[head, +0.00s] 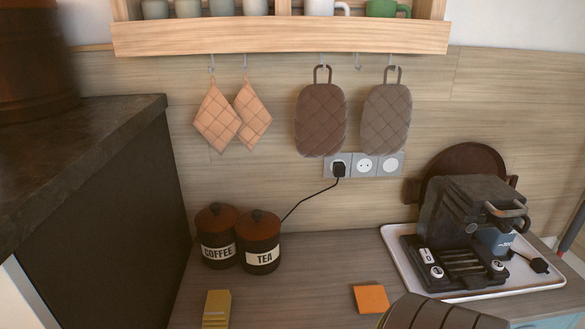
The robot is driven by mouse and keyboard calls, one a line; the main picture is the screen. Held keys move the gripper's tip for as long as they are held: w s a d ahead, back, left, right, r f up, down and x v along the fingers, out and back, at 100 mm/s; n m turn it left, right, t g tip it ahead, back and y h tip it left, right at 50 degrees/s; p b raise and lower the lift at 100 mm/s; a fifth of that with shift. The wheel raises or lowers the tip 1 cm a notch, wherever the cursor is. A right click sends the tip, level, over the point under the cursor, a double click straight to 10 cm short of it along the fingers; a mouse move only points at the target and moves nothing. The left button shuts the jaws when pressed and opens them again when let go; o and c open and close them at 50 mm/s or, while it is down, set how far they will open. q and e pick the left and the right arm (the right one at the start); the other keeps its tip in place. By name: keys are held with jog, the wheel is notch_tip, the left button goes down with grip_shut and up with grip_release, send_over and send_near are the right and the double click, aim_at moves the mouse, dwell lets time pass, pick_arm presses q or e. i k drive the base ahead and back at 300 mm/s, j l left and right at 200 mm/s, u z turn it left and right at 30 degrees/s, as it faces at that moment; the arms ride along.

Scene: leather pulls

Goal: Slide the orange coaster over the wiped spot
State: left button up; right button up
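The orange coaster (371,299) is a flat square lying on the wooden counter (310,270), near the bottom of the head view, right of the middle. It lies just left of a dark ribbed, rounded thing. I cannot make out a wiped spot on the visible counter. Neither of my grippers shows in the head view, and nothing is seen touching the coaster.
The dark ribbed thing (440,314) is cut off below. A yellow block (216,308) stands at left. Coffee (217,240) and tea (260,245) canisters stand behind. A white tray (395,248) holds a black machine (470,225). Counter between block and coaster is clear.

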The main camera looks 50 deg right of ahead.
aim_at(374, 299)
jog(key=k+l+z, duration=0.1)
jog(key=z, duration=2.05)
